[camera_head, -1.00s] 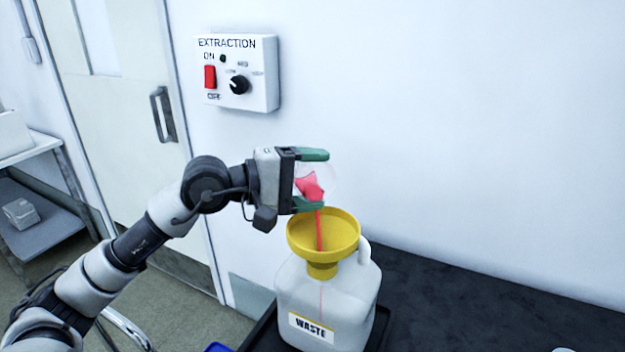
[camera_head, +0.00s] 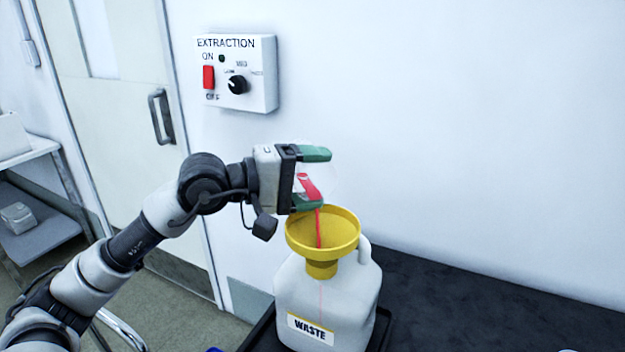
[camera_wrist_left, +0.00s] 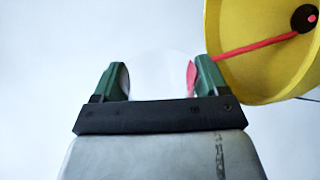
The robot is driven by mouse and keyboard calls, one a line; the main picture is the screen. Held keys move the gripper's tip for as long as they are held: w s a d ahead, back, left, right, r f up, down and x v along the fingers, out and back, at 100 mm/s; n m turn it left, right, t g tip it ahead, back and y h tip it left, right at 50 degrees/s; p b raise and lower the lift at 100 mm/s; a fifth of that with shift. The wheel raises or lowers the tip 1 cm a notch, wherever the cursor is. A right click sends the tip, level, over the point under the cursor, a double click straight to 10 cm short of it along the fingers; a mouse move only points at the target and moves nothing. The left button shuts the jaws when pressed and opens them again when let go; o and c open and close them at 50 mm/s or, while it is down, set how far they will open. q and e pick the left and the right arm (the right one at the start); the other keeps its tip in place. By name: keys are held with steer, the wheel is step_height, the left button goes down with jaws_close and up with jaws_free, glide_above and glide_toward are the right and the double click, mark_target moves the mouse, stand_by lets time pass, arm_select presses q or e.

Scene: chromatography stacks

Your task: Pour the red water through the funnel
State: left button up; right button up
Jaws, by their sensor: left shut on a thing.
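My left gripper (camera_head: 312,179) is shut on a clear glass vessel (camera_head: 325,175), tilted above the funnel. Some red water (camera_head: 309,188) is in the vessel, and a thin red stream (camera_head: 319,228) falls from it into the yellow funnel (camera_head: 340,236). The funnel sits in the mouth of the white waste jug (camera_head: 345,300), and a faint red line shows below it. In the left wrist view the green fingers (camera_wrist_left: 160,80) hold the nearly invisible glass. The stream runs to the hole of the funnel (camera_wrist_left: 262,75). The right gripper is not in view.
The jug stands in a black tray (camera_head: 262,328) on a dark bench (camera_head: 450,310). A wall box marked EXTRACTION (camera_head: 262,75) has a red switch and a knob. A door (camera_head: 130,130) and a shelf cart (camera_head: 35,235) are at the left. The bench right of the jug is mostly clear.

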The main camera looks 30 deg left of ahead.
arm_select(q)
steer(key=shift+d+m, duration=0.1)
steer(key=shift+m, duration=0.2)
steer(key=shift+w+a+r+n, duration=0.2)
steer(key=shift+a+r+n, duration=0.1)
steer(key=shift+n, duration=0.6)
steer(key=n, duration=0.1)
steer(key=r, duration=0.1)
steer(key=n+p, duration=0.1)
steer(key=shift+w+a+r+n+h, duration=0.3)
steer(key=shift+a+r+h, duration=0.05)
steer(key=shift+h, duration=0.05)
steer(key=shift+w+a+r+n+g, duration=0.1)
steer(key=shift+n+g, duration=0.2)
steer(key=shift+n, duration=0.1)
